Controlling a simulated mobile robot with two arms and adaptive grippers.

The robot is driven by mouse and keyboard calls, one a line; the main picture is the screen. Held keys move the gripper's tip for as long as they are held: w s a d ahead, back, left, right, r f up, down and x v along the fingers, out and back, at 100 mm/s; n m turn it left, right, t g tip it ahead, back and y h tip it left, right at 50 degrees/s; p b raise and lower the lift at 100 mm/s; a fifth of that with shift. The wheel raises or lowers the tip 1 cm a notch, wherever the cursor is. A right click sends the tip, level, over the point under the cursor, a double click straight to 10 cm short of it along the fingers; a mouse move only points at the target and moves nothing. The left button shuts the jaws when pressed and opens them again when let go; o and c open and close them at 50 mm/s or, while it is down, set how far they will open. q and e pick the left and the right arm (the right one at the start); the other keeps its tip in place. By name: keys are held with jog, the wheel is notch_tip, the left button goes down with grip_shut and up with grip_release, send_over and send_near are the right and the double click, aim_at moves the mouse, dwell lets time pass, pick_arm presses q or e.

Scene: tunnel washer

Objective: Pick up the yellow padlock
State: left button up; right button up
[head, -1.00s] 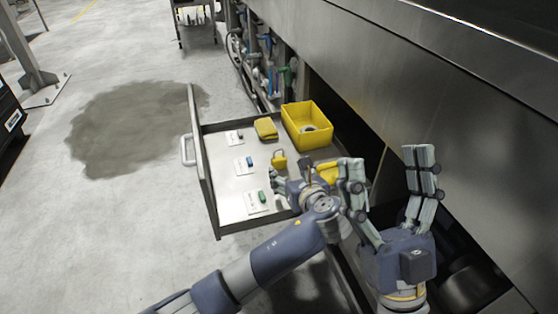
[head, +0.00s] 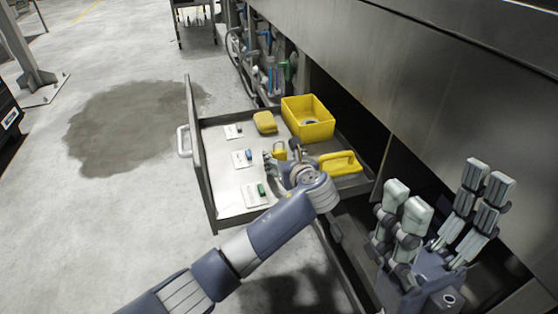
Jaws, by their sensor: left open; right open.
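The yellow padlock (head: 279,152) lies in the open drawer, near its middle, partly hidden by my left gripper. Its shackle side points away from me. My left gripper (head: 283,160) is open, its fingers right at the near side of the padlock. I cannot tell whether they touch it. My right gripper (head: 443,205) is open and empty, to the right of the drawer and in front of the machine, fingers pointing up.
The drawer (head: 230,205) also holds a yellow bin (head: 307,130), a yellow pouch-like item (head: 265,122), a yellow handled item (head: 341,164) and white cards (head: 255,195) with small coloured pieces. The machine's steel side (head: 430,90) bounds the right.

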pick_arm(q)
jog(key=shift+b+x, duration=0.3)
jog(key=shift+x, duration=0.7)
jog(key=c, duration=1.2)
jog(key=shift+r, duration=0.15)
